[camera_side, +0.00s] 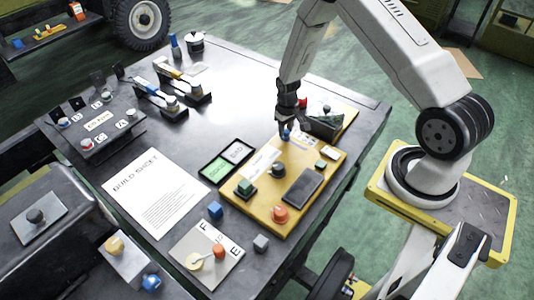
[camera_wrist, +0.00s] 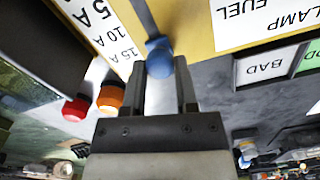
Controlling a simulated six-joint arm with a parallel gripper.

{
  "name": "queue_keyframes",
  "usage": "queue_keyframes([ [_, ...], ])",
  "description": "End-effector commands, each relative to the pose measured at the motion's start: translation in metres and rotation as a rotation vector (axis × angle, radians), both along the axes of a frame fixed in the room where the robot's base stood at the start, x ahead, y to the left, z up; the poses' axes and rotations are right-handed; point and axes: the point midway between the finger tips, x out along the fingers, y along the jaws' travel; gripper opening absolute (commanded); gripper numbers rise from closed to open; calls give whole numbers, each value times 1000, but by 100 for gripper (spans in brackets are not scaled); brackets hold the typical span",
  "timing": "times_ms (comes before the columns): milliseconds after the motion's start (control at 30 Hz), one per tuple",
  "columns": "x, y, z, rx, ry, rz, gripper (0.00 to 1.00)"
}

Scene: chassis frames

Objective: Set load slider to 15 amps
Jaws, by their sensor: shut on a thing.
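My gripper (camera_wrist: 162,84) is shut on the knob, with one finger on each side. In the side view, my gripper (camera_side: 287,122) reaches down to the blue knob (camera_side: 286,135) at the far part of the yellow panel (camera_side: 262,215). The fingers partly hide the slider there.
A dark wedge-shaped piece (camera_side: 323,125) stands close to the right of my gripper. Red (camera_wrist: 76,108) and orange (camera_wrist: 110,97) knobs show in the wrist view. A GOOD/BAD tray (camera_side: 226,161) and a build sheet (camera_side: 157,190) lie to the left.

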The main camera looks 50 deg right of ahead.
Motion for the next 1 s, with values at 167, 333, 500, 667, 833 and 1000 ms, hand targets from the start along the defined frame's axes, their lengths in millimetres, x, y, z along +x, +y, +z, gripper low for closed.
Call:
queue_keyframes([
  [167,6,0,1,-6,-17,2,72],
  [333,4,0,1,-5,-13,2,72],
  [500,4,0,2,-4,-11,2,72],
  [667,3,0,7,-4,-10,2,72],
  [833,4,0,20,-4,-12,2,72],
  [1000,4,0,39,-5,-14,2,72],
])
